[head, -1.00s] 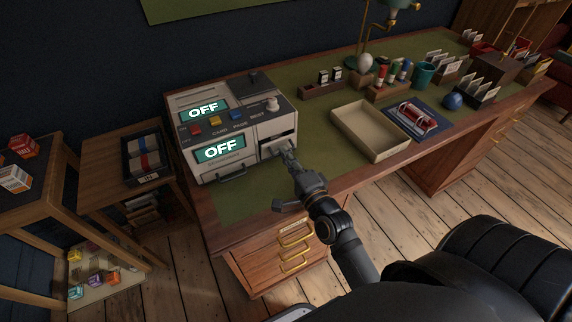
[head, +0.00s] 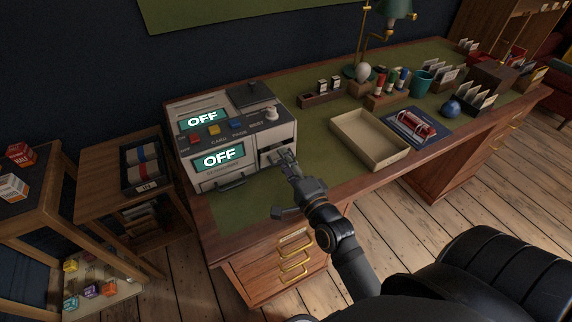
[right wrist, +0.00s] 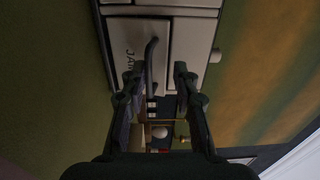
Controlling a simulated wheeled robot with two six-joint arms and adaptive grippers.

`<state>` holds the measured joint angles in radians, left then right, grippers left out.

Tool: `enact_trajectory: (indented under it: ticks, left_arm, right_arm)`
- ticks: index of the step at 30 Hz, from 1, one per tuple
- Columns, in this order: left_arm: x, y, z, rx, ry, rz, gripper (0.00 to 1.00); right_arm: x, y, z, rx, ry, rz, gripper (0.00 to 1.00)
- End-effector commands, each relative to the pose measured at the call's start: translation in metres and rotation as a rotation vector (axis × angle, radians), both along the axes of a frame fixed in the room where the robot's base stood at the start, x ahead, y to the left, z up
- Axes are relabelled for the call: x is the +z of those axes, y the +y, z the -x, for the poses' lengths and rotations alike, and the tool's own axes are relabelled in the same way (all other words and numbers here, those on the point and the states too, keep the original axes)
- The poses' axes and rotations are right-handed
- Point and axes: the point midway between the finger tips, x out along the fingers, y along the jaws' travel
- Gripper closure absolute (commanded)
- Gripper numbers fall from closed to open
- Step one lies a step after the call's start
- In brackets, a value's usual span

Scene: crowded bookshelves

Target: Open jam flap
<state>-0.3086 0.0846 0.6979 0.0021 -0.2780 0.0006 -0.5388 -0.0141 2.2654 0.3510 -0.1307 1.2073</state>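The beige machine (head: 215,172) stands at the left end of the desk, with two screens reading OFF. The jam flap (right wrist: 129,62), lettered JAM, shows sideways in the right wrist view. Its dark handle (right wrist: 151,62) stands out from its face. My right gripper (head: 287,160) is at the machine's right front, by the slot. In the right wrist view its fingers (right wrist: 157,82) are spread, with the handle between their tips and nearer the left finger. I see a gap beside the right finger; contact at the left is unclear. My left gripper is not in view.
An empty beige tray (head: 369,140) lies on the desk to the right of the machine. Several small items stand behind it. A small side table (head: 110,160) is at the left. The green desk top (head: 240,205) in front of the machine is clear.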

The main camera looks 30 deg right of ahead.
Motion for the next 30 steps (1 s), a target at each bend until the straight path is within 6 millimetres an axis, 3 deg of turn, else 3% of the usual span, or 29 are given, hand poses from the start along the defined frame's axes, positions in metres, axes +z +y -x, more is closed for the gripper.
enact_trajectory:
  ticks: [7, 11, 12, 15, 30]
  left_arm:
    - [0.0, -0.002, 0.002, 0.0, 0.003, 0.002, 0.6]
    - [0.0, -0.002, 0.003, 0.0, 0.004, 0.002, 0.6]
    - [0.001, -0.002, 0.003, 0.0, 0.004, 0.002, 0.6]
    - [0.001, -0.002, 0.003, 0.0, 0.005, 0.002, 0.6]
    - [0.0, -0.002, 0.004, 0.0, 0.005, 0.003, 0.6]
  right_arm:
    - [0.058, -0.001, 0.0, -0.005, -0.015, 0.0, 0.68]
    - [0.083, -0.001, 0.0, -0.006, -0.02, -0.001, 0.39]
    - [0.087, -0.001, 0.0, -0.005, -0.019, -0.001, 0.39]
    - [0.092, -0.001, 0.0, -0.005, -0.011, -0.002, 0.7]
    - [0.088, -0.001, 0.0, -0.004, 0.001, 0.0, 0.7]
